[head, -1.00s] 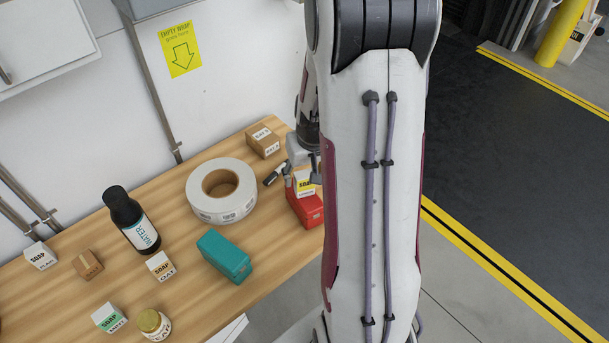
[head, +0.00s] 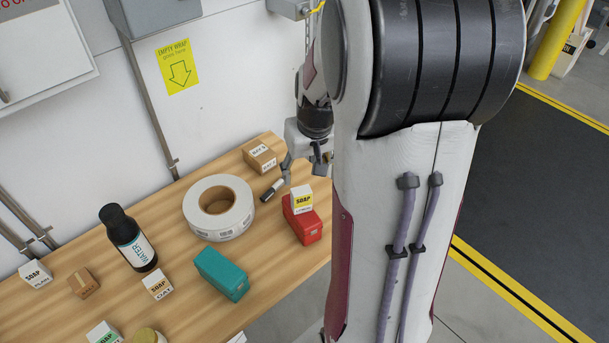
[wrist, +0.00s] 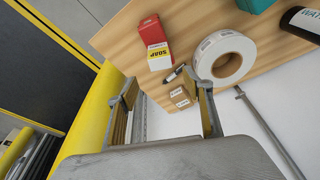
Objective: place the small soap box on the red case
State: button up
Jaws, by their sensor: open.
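The small soap box (head: 302,199), white with a yellow label band, stands on top of the red case (head: 304,225) near the right end of the wooden table. In the wrist view the soap box (wrist: 158,55) also shows against the red case (wrist: 151,32). My gripper (head: 303,172) is open and empty, above and behind the soap box, apart from it. In the wrist view its two fingers (wrist: 165,103) are spread wide with nothing held between them. My arm hides part of the table's right end.
A black marker (head: 272,189) and a cardboard box (head: 260,157) lie behind the case. The wall is close behind.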

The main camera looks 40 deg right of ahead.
jog(key=shift+s+r, duration=0.1)
jog(key=shift+r, duration=0.35)
jog(key=shift+a, duration=0.1)
jog(key=s+a+r+n+t, duration=0.1)
jog(key=s+a+r+n, duration=0.15)
jog(key=a+r, duration=0.7)
jog(key=s+a+r+n+t+y, duration=0.1)
jog(key=s+a+r+n+t, duration=0.1)
jog(key=s+a, duration=0.9)
jog(key=shift+s+a+r, duration=0.2)
jog(key=shift+a+r, duration=0.25)
jog(key=shift+a, duration=0.3)
